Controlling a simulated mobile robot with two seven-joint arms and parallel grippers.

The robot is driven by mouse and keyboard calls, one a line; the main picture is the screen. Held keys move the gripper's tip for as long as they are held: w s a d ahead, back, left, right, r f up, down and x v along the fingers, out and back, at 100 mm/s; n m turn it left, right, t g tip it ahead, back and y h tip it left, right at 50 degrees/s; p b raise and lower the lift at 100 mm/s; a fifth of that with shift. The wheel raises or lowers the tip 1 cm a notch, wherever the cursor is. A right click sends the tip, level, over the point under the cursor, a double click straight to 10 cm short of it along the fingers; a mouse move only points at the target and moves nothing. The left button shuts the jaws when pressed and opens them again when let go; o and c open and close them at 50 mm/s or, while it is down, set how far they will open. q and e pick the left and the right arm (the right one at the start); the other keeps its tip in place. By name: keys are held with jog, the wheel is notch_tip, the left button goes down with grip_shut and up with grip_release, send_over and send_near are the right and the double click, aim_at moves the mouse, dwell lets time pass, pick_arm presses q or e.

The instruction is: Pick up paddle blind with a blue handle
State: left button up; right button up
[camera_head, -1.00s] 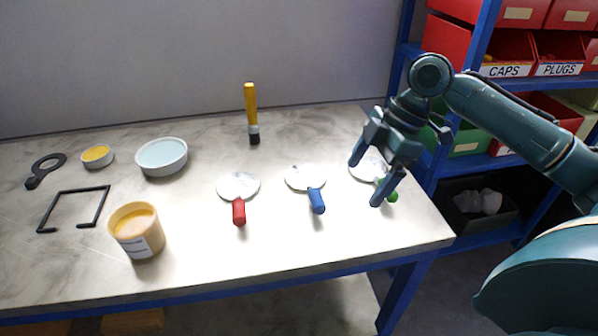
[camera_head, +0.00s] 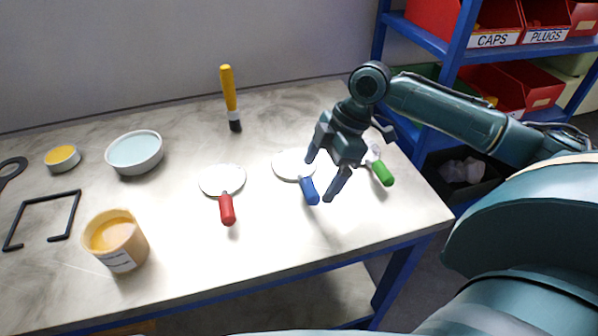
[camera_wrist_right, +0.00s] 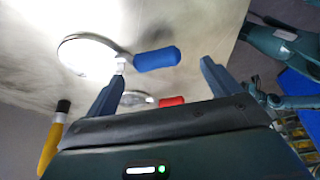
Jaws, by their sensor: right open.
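The paddle blind with a blue handle lies on the table; its blue handle (camera_head: 309,191) points to the front and its pale disc (camera_head: 288,165) lies behind it. My right gripper (camera_head: 322,178) is open and empty just above and to the right of that blue handle, its fingers pointing down. In the right wrist view the blue handle (camera_wrist_right: 157,59) shows beyond and between the two open fingers (camera_wrist_right: 165,82), and the disc (camera_wrist_right: 88,56) is at the left. I see no contact. My left gripper is not in view.
A red-handled paddle blind (camera_head: 227,209) lies to the left and a green-handled one (camera_head: 382,173) to the right, partly behind my gripper. Shelves with red bins (camera_head: 511,88) stand at the right.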

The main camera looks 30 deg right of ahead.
aim_at(309, 186)
jog(key=x, duration=0.5)
jog(key=shift+w+a+r, duration=0.1)
jog(key=shift+w, duration=0.15)
jog(key=shift+c, duration=0.4)
jog(key=c, duration=1.4)
jog(key=shift+w+r, duration=0.1)
jog(key=shift+r, duration=0.05)
jog(key=shift+c, duration=0.2)
